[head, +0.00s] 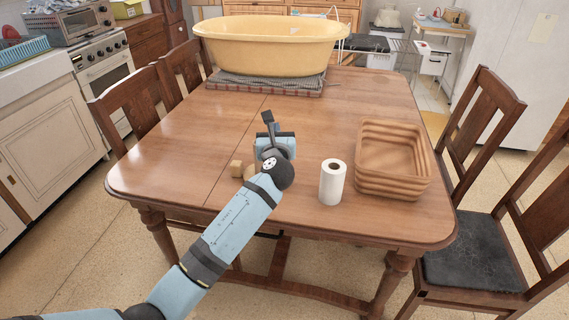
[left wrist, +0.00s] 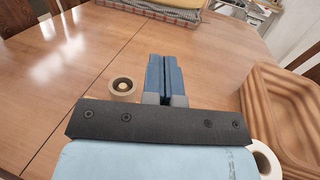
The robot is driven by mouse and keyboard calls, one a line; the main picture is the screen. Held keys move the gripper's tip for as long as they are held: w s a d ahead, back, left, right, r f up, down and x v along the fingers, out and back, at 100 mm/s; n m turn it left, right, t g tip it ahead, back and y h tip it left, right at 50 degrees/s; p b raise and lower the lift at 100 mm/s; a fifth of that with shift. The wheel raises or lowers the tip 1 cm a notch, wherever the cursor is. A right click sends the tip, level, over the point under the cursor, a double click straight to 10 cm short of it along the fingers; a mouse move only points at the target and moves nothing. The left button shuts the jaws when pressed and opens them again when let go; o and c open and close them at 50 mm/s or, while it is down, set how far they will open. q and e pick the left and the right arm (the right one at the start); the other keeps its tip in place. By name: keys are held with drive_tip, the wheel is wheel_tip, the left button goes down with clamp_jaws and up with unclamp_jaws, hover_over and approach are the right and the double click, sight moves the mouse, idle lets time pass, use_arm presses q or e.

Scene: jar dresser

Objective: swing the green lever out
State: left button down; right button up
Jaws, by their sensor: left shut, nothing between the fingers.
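No green lever shows in either view. My left gripper (head: 278,140) is over the middle of the wooden table, seen from behind in the head view. In the left wrist view its blue fingers (left wrist: 163,75) are together, with nothing between them. My right gripper is in neither view.
A white paper roll (head: 333,182) and a ribbed tan basket (head: 393,188) stand to the right. A yellow tub (head: 270,45) is at the table's far end. Chairs flank the table (head: 180,150), whose left part is clear.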

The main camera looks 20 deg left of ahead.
use_arm(q)
drive_tip(key=s+a+f+m+h+b, duration=0.1)
drive_tip(key=s+f+m+h+b, duration=0.1)
drive_tip(key=s+f+m+h, duration=0.85)
drive_tip(key=w+d+f+n, duration=0.1)
drive_tip(key=w, duration=0.1)
drive_tip(key=w+d+f+n+b, duration=0.1)
drive_tip(key=w, duration=0.1)
drive_tip(key=w+d+f+n+h+b, duration=0.1)
drive_tip(key=w+f, duration=0.1)
drive_tip(key=shift+w+d+g, duration=0.3)
drive_tip(key=shift+w+g, duration=0.05)
drive_tip(key=shift+g, duration=0.05)
drive_tip(key=shift+w+d+b, duration=0.15)
drive_tip(key=shift+w+b, duration=0.15)
drive_tip(key=shift+w, duration=0.25)
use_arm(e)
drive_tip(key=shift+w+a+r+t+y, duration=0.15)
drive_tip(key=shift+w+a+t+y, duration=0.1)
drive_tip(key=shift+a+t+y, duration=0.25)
